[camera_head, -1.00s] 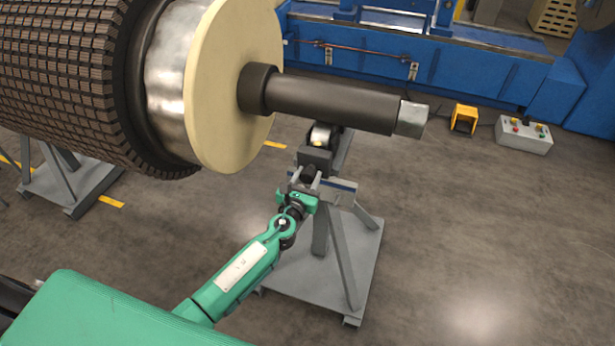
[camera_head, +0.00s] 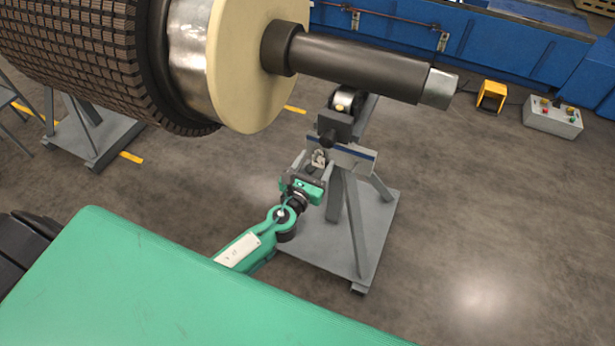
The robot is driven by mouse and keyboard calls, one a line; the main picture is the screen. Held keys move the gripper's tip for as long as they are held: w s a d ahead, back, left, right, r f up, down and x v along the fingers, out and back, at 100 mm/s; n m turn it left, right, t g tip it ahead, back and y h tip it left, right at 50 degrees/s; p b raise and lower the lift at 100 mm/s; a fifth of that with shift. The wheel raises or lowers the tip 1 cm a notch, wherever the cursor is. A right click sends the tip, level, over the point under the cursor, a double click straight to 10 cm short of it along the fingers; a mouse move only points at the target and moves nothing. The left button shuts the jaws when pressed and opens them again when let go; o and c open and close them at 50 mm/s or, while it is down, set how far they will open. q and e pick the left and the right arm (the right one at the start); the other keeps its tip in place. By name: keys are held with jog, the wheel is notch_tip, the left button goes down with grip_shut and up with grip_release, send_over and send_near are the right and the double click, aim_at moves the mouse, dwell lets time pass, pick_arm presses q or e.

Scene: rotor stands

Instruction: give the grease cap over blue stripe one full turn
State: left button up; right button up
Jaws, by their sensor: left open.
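The grey rotor stand (camera_head: 345,215) carries a blue stripe (camera_head: 350,153) along the top of its crossbar. The grease cap (camera_head: 328,139) looks like a small dark knob on the near face of the roller block, just above the stripe's left part. My left gripper (camera_head: 318,164) is open, just below and in front of the cap, with its two grey fingers pointing up at it. The fingers look clear of the cap, and nothing is held. A small pale metal part shows between them; I cannot tell what it belongs to. My right gripper is not in view.
The rotor's dark shaft (camera_head: 360,68) passes above the stand's roller (camera_head: 347,98). The cream rotor disc (camera_head: 255,70) is at upper left. A yellow pedal (camera_head: 492,96) and a control box (camera_head: 553,117) stand on the floor at right. The floor right of the stand is clear.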

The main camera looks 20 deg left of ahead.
pick_arm(q)
jog(key=s, duration=0.4)
jog(key=shift+s+a+b, duration=0.1)
jog(key=shift+s+b, duration=0.25)
jog(key=shift+s, duration=0.05)
jog(key=s+a+f+n+g, duration=0.25)
jog(key=s+f+n, duration=0.2)
jog(key=f, duration=0.65)
jog(key=s+a+f+n+g+y, duration=0.1)
jog(key=s+f+n+g, duration=0.2)
jog(key=f+n, duration=0.55)
jog(key=s+a+f+n+g, duration=0.2)
jog(key=s+f+g, duration=0.15)
jog(key=f, duration=1.05)
jog(key=s+f+n+g, duration=0.2)
jog(key=s+f+n, duration=0.4)
jog(key=s, duration=0.5)
jog(key=s+f+n+g, duration=0.3)
jog(key=s+f+n, duration=0.4)
jog(key=s, duration=0.4)
jog(key=s+a+f+n+g, duration=0.1)
jog(key=s+f+n+g, duration=0.2)
jog(key=s+f+n, duration=0.3)
jog(key=s, duration=0.5)
jog(key=shift+s+f, duration=0.4)
